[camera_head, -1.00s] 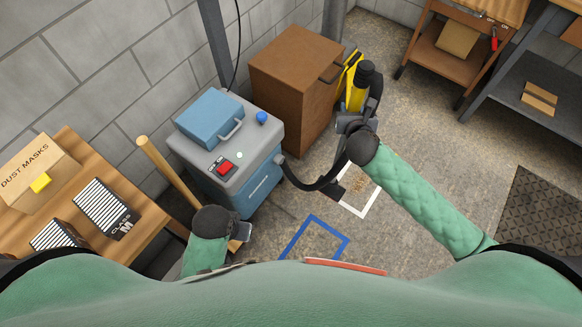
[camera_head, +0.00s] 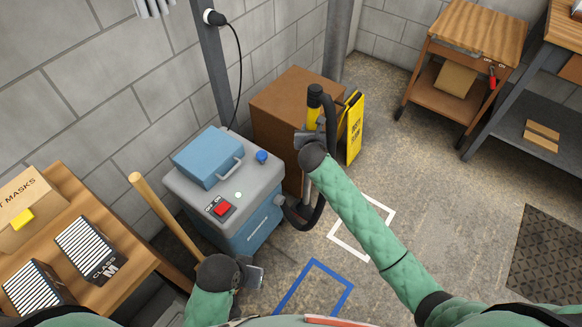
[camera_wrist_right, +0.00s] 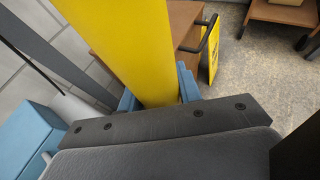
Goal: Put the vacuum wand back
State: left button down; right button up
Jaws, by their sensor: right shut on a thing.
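The vacuum wand (camera_head: 313,115) has a black top and a yellow grip section. It stands roughly upright in front of the brown cabinet, right of the blue-grey vacuum (camera_head: 247,200). A black hose (camera_head: 320,205) loops from it to the vacuum's side. In the right wrist view the yellow wand (camera_wrist_right: 130,45) rises from behind the dark gripper bar, with blue parts on both sides. The wand's lower end is hidden. My left gripper (camera_head: 254,277) is low beside the vacuum; its jaw gap is unclear.
A brown cabinet (camera_head: 290,100) and yellow floor sign (camera_head: 354,128) stand behind the wand. A wooden pole (camera_head: 165,215) leans near the left bench (camera_head: 125,265). White (camera_head: 341,243) and blue (camera_head: 318,265) outlines mark the floor. Clear floor (camera_head: 450,190) lies to the right.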

jog(key=w+a+f, duration=0.7)
jog(key=f, duration=0.3)
jog(key=shift+w, duration=0.25)
jog(key=shift+d, duration=0.1)
jog(key=o, duration=1)
jog(key=shift+f, duration=0.1)
